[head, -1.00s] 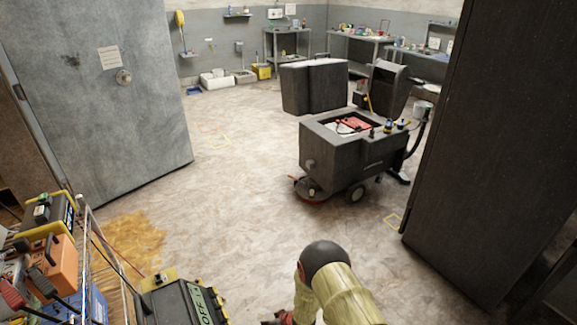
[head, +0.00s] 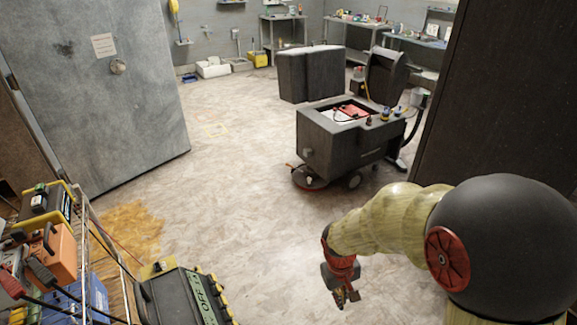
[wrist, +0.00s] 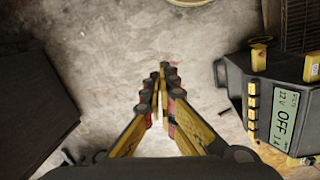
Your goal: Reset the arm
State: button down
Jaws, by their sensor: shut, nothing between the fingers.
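My gripper (head: 346,299) hangs at the end of my arm at the lower right of the head view, pointing down over the bare floor. In the wrist view my gripper (wrist: 160,78) shows its yellow and black fingers brought together, with nothing between them. The floor lies below the fingertips, and they touch nothing that I can see.
A black case with an OFF display (head: 185,298) stands left of my gripper; it also shows in the wrist view (wrist: 285,105). A cart with tools (head: 62,250) is at far left. A floor-cleaning machine (head: 345,140) stands ahead. A dark panel (head: 490,90) rises at right. The middle floor is clear.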

jog(key=s+d+r+m+t, duration=0.1)
jog(key=s+r+t, duration=0.1)
jog(key=s+r, duration=0.3)
jog(key=s+d+r+m+t+y, duration=0.1)
jog(key=s+r, duration=0.3)
jog(key=r, duration=0.8)
jog(key=s+d+r+m+t, duration=0.1)
jog(key=s+d+r+t, duration=0.1)
jog(key=s+r, duration=0.3)
notch_tip(320, 180, up, 4)
jog(key=shift+s+d+f+t, duration=0.15)
jog(key=shift+s+f+t, duration=0.05)
jog(key=shift+s+t, duration=0.15)
